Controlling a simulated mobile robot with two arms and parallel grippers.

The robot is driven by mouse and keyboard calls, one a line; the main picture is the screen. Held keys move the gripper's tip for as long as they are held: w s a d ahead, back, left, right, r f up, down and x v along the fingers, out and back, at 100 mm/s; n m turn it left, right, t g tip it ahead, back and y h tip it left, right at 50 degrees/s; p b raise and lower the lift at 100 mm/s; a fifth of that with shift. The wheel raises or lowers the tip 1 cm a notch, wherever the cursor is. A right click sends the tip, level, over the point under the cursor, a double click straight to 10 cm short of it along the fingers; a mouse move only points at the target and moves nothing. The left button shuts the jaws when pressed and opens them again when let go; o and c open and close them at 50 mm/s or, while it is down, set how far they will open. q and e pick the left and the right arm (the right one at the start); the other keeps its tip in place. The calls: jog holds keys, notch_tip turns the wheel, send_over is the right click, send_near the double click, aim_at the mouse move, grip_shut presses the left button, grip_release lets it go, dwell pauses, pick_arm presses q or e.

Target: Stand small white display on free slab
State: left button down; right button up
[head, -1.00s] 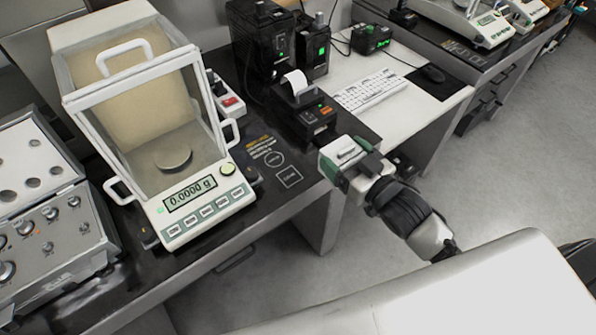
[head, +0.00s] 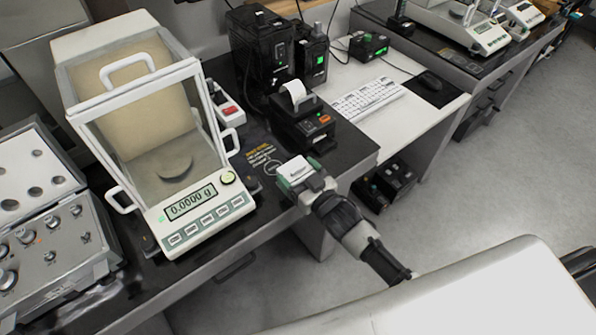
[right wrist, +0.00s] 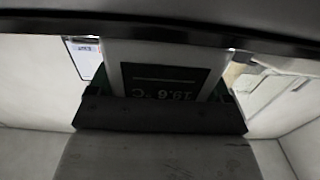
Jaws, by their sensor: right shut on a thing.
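My right gripper (head: 301,182) is shut on the small white display (head: 297,168), which shows as a white block between its fingers. In the right wrist view the display (right wrist: 165,78) appears upside down, with a dark screen reading 19.6 °C. The gripper is at the front edge of the dark slab (head: 255,140), right of the balance. The display seems to be above the slab; the gap is hard to judge. Printed text and part of a circle show on the slab, partly hidden behind the gripper. My left gripper is not in view.
A glass-doored balance (head: 190,208) reading 0.0000 g stands left of the gripper. A small printer (head: 306,118) stands behind it. A grey case with holes (head: 45,170) is at far left. A keyboard (head: 368,97) lies on the white desk at right.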

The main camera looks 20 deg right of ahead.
jog(key=shift+f, duration=0.2)
jog(key=o, duration=1)
jog(key=shift+b, duration=0.3)
jog(key=shift+s+f, duration=0.1)
jog(key=shift+s, duration=0.15)
jog(key=b+v, duration=0.1)
jog(key=v, duration=0.9)
jog(key=shift+s+d+r+b, duration=0.2)
jog(key=shift+r+b, duration=0.1)
jog(key=shift+r, duration=0.15)
jog(key=shift+f, duration=0.1)
